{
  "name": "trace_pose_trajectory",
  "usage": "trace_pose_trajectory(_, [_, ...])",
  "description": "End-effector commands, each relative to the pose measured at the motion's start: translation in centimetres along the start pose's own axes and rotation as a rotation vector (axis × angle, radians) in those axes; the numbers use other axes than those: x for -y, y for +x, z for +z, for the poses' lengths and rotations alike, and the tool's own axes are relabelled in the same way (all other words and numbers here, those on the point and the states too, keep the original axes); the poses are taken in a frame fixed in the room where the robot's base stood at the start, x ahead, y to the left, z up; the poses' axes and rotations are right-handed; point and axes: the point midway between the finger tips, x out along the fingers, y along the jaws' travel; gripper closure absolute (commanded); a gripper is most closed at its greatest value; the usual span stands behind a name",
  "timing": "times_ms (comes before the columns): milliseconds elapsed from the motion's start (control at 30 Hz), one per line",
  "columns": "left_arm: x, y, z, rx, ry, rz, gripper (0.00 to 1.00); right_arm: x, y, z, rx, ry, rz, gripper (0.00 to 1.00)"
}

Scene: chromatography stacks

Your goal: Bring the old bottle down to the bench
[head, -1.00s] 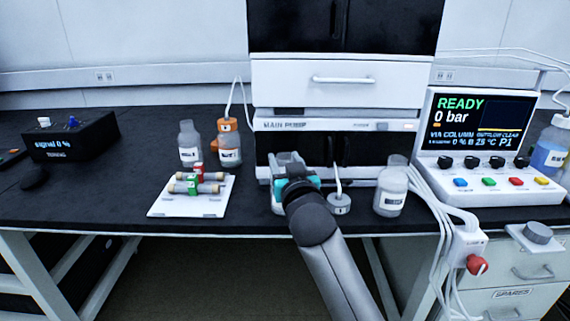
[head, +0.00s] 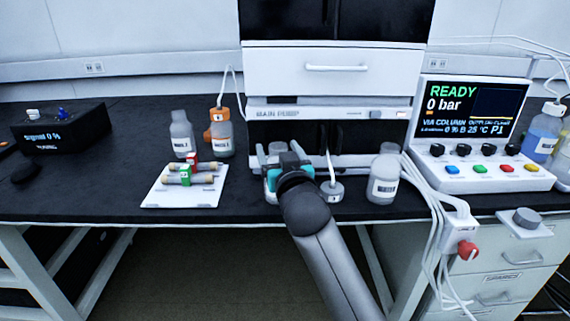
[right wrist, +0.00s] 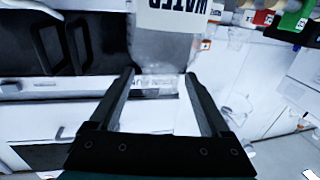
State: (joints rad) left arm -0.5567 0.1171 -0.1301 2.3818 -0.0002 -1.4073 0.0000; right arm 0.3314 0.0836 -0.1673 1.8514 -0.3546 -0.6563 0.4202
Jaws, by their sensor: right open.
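A clear bottle with a white label reading WATER (right wrist: 172,18) shows upside down at the top of the right wrist view. My right gripper (head: 280,158) is low over the bench in front of the main pump. Its two fingers (right wrist: 158,76) are apart, with the bottle's clear end at or just beyond their tips. In the head view the gripper mostly hides this bottle. A white cap with a tube (head: 331,191) sits on the bench just right of the gripper. Another clear labelled bottle (head: 383,184) stands farther right. My left gripper is not in view. Which bottle is the old one I cannot tell.
A white tray (head: 160,198) holds columns with red and green parts. Behind it stand an open clear bottle (head: 182,136) and an orange-capped bottle (head: 221,140) with a tube. The control screen (head: 470,110) is at right, with loose cables below.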

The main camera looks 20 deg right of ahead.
Motion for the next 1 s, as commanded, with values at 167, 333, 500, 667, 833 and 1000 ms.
trace_pose_trajectory(167, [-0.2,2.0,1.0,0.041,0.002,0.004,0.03,0.0,-2.4,-0.1,0.004,0.002,0.000,0.19])
trace_pose_trajectory(333, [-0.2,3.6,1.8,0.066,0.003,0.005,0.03,0.0,-5.1,-0.1,0.004,0.001,0.000,0.19])
trace_pose_trajectory(500, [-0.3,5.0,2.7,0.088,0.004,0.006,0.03,0.0,-7.8,0.0,0.004,0.002,0.000,0.19])
trace_pose_trajectory(667, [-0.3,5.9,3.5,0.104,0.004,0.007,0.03,0.0,-9.8,0.0,0.004,0.001,0.000,0.19])
trace_pose_trajectory(833, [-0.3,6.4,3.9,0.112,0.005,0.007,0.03,0.0,-11.1,0.0,0.002,0.000,0.000,0.19])
trace_pose_trajectory(1000, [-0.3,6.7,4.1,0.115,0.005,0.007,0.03,-0.1,-11.8,2.6,0.077,-0.011,-0.001,0.19])
